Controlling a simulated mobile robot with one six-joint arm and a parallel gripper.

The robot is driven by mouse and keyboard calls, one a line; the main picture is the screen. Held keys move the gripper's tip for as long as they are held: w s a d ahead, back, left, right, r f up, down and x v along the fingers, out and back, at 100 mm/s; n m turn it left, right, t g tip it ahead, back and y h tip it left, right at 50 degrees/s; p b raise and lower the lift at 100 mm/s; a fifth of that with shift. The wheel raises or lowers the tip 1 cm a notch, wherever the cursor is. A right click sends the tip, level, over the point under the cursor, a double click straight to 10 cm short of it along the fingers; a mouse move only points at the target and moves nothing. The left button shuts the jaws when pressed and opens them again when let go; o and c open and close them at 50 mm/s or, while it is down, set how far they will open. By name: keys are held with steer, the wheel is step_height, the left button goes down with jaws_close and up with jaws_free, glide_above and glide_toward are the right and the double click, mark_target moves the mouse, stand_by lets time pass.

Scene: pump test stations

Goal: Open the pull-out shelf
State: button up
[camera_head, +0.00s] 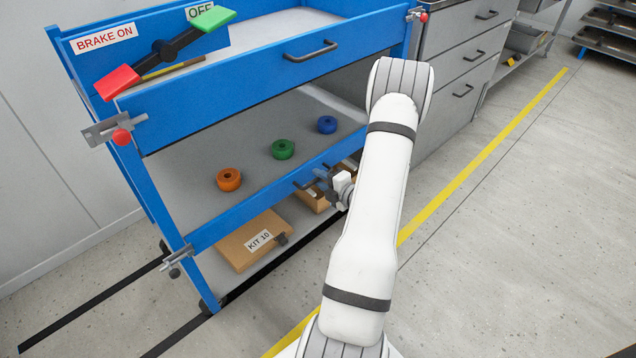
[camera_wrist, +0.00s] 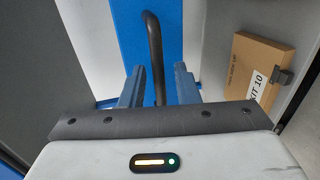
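The pull-out shelf (camera_head: 200,205) is the grey middle level of a blue cart, with a blue front rail (camera_head: 240,216) that looks level with the cart's posts. Orange, green and blue rings stand on it. Its dark bar handle (camera_wrist: 155,50) shows against the blue rail in the wrist view. My gripper (camera_wrist: 159,85) is at the handle, its two blue-grey fingers open, one on each side of the bar, with gaps visible. In the head view my gripper (camera_head: 324,183) is at the rail's right part, partly hidden by my arm.
A blue upper drawer (camera_head: 250,88) has its own handle and red-knobbed latches (camera_head: 122,137) at both ends. A grey latch (camera_head: 175,264) is at the lower left post. A brake lever (camera_head: 165,50) is on top. A KIT 10 box (camera_head: 240,245) lies below. The floor in front is clear.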

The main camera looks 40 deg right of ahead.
steer(key=shift+w, duration=0.5)
steer(key=shift+c, duration=0.3)
jaws_close()
steer(key=shift+f, duration=0.1)
